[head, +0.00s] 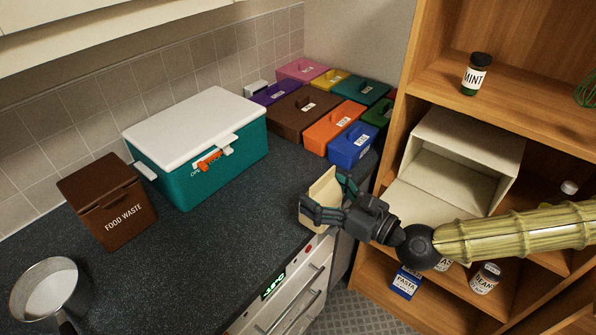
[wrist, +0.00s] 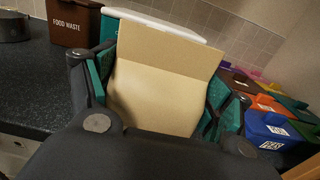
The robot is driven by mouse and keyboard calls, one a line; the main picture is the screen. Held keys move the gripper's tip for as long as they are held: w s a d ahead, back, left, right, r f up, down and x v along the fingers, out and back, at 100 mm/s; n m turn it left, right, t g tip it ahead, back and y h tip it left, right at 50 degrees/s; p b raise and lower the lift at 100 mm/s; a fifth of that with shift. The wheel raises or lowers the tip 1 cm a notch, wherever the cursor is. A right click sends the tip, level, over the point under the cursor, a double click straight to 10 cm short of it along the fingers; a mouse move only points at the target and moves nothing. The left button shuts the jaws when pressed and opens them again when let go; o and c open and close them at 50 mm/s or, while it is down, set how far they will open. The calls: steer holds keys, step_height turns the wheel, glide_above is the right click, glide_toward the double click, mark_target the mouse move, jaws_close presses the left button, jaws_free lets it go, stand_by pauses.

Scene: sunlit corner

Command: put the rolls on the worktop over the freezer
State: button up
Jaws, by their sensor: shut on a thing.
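My gripper (head: 328,203) is shut on a cream-tan, box-like pack (head: 319,196), which also fills the middle of the wrist view (wrist: 160,85). No label shows on it, so I cannot read whether it is the rolls. In the head view it is at the front right edge of the dark speckled worktop (head: 215,245); its height above the worktop is hard to tell. Below the worktop edge is a white appliance front with a green lit display (head: 272,287) and drawer handles, apparently the freezer.
A teal cool box with a white lid (head: 200,140), a brown food waste bin (head: 108,205) and a metal pan (head: 45,292) stand on the worktop. Several coloured lidded boxes (head: 300,110) fill the back corner. Wooden shelves (head: 400,130) stand right. The worktop's front middle is clear.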

steer(key=shift+w+a+f+b, duration=0.1)
steer(key=shift+w+f+b, duration=0.3)
steer(key=shift+b, duration=1.25)
steer(key=shift+w+a+f+b, duration=0.1)
steer(key=shift+w+b, duration=0.55)
steer(key=shift+b, duration=0.95)
steer(key=shift+w+b, duration=0.1)
steer(key=shift+b, duration=0.35)
steer(key=b, duration=0.2)
steer(key=shift+w+b, duration=0.2)
steer(key=shift+b, duration=0.2)
steer(key=b, duration=0.3)
steer(key=shift+a+r+b, duration=0.1)
steer(key=shift+b, duration=0.25)
steer(key=shift+w+a+f+p, duration=0.35)
steer(key=shift+w+f, duration=0.35)
steer(key=shift+w, duration=1.1)
steer(key=shift+w+a+f+p, duration=0.3)
steer(key=shift+w+f, duration=0.35)
steer(key=shift+w, duration=1.1)
steer(key=shift+w+a+f+p, duration=0.35)
steer(key=shift+w+f, duration=0.35)
steer(key=shift+w, duration=1.1)
steer(key=shift+f+b, duration=0.35)
steer(key=shift+b, duration=0.05)
